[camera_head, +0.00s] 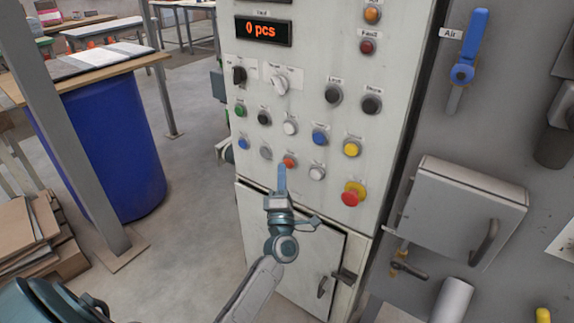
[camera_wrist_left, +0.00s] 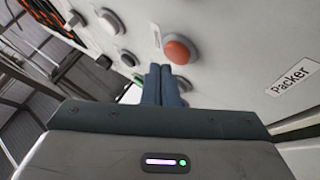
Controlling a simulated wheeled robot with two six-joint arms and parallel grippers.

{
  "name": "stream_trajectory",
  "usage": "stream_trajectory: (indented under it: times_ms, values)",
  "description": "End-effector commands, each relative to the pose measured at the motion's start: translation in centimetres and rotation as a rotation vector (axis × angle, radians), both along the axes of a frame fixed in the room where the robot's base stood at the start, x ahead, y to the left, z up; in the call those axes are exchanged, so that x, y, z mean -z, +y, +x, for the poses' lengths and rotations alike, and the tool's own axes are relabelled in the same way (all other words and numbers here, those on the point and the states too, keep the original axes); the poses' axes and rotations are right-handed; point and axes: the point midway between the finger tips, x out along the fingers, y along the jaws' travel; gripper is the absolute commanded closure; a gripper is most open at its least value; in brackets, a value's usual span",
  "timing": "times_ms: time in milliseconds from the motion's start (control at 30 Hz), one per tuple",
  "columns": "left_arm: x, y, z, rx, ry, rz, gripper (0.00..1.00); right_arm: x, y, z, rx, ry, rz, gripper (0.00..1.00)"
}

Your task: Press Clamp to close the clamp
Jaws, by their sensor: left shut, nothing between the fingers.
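The control panel (camera_head: 305,60) carries two lower rows of coloured push buttons. Their small labels are too blurred to read in the head view, so I cannot tell which one is Clamp. My left gripper (camera_head: 282,170) is shut and empty, its fingers pointing up at the panel just below an orange-red button (camera_head: 289,161). In the left wrist view the closed fingers (camera_wrist_left: 161,72) reach toward a red button (camera_wrist_left: 178,50), their tips close beside its lower left edge; I cannot tell whether they touch. My right gripper is not in view.
A grey button (camera_head: 266,152) and a white button (camera_head: 317,172) flank the orange-red one. A red emergency stop (camera_head: 350,195) sits lower right. A blue barrel (camera_head: 100,145) stands left; a blue Air lever (camera_head: 466,55) is right.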

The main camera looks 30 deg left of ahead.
Motion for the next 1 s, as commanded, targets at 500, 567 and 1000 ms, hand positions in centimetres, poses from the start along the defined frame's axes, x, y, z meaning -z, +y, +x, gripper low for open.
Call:
stream_trajectory:
  times_ms: [500,567,1000]
  values:
    - [-0.01,-0.05,0.59,0.0,0.0,0.0,1.0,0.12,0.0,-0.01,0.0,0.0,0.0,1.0]
    - [0.0,-0.06,0.63,0.0,0.0,0.0,1.0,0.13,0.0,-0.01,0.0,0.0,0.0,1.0]
    - [0.02,-0.1,1.15,0.0,0.0,0.0,1.0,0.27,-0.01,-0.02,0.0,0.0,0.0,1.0]
